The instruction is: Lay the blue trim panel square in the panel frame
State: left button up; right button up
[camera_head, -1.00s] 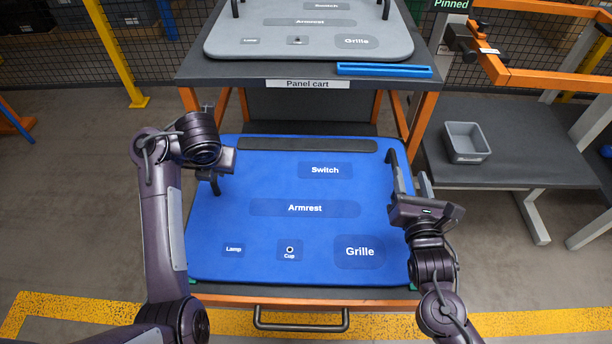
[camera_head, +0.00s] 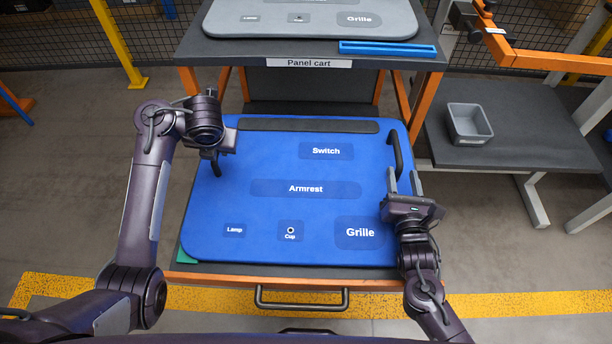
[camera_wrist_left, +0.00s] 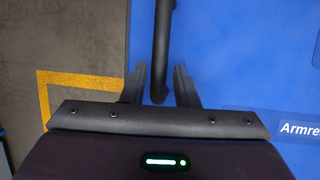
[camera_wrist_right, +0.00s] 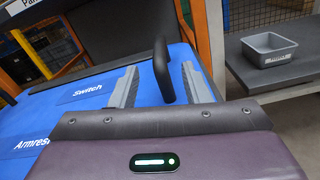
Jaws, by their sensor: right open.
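The blue trim panel (camera_head: 270,215) lies flat on the lower deck of the panel cart, its printed labels facing up. It has a black handle at each side. My left gripper (camera_head: 217,155) is at the left handle. In the left wrist view its fingers (camera_wrist_left: 160,80) stand apart on either side of that handle (camera_wrist_left: 162,40), with a gap showing. My right gripper (camera_head: 404,181) is open at the lower end of the right handle (camera_head: 394,150). The right wrist view shows that handle (camera_wrist_right: 162,72) between its fingers. I cannot tell whether the orange frame (camera_head: 545,55) is the panel frame.
The cart's upper deck (camera_head: 290,66) holds a grey panel (camera_head: 300,22) and a blue bar (camera_head: 388,48). A grey bin (camera_head: 469,124) stands on a dark bench (camera_head: 500,152) at the right. A green corner piece (camera_head: 187,256) shows by the blue panel's near-left corner.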

aim_at(399, 152)
pick_arm(q)
jog(key=x, duration=0.4)
jog(key=shift+f, duration=0.1)
pick_arm(e)
jog(key=w, duration=0.7)
jog(key=shift+w, duration=0.3)
pick_arm(q)
jog(key=shift+s, duration=0.1)
grip_shut()
pick_arm(e)
jog(key=c, duration=0.7)
grip_shut()
pick_arm(q)
jog(key=shift+r, duration=0.3)
pick_arm(e)
jog(key=shift+r, duration=0.35)
